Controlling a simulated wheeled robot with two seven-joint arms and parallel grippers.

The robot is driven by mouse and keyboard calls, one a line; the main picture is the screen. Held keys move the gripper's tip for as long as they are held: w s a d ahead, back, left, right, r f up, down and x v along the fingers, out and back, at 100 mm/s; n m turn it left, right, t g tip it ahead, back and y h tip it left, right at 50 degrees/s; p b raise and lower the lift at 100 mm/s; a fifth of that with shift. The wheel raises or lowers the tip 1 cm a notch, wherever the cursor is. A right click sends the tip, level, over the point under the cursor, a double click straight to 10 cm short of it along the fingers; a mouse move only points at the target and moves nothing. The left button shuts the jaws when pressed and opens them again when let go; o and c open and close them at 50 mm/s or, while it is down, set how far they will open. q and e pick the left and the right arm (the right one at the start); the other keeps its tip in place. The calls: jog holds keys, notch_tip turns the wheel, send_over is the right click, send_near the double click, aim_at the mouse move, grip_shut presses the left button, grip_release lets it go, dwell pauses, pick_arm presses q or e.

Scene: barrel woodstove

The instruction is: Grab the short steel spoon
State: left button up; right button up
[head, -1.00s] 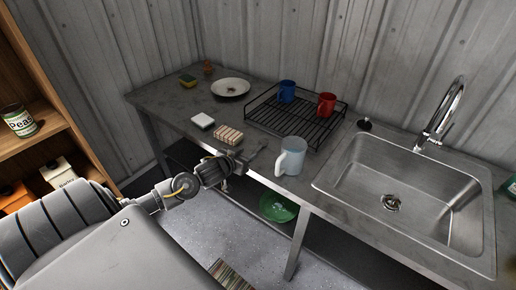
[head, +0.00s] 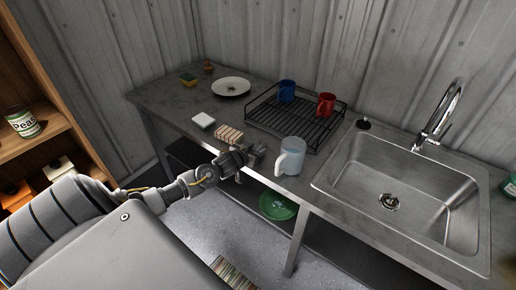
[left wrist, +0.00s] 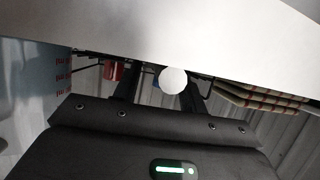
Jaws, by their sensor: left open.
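I cannot clearly make out the short steel spoon in the head view. My left gripper (head: 257,153) is open at the front edge of the steel counter (head: 170,113), left of the light blue mug (head: 293,155) and just right of the striped stack (head: 229,135). In the left wrist view, the dark fingers (left wrist: 166,88) point away from the camera. A round pale shape (left wrist: 173,81) shows between them; I cannot tell what it is. A broad pale band covers the top of that view. My right gripper is not in view.
A black dish rack (head: 297,122) holds a blue mug (head: 287,91) and a red mug (head: 326,104). A sink (head: 400,190) is at right. A green bowl (head: 278,206) sits below the counter.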

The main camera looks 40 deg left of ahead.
pick_arm(q)
grip_shut()
jog(key=shift+r, duration=0.1)
notch_tip(320, 180, up, 10)
jog(key=shift+b, duration=0.45)
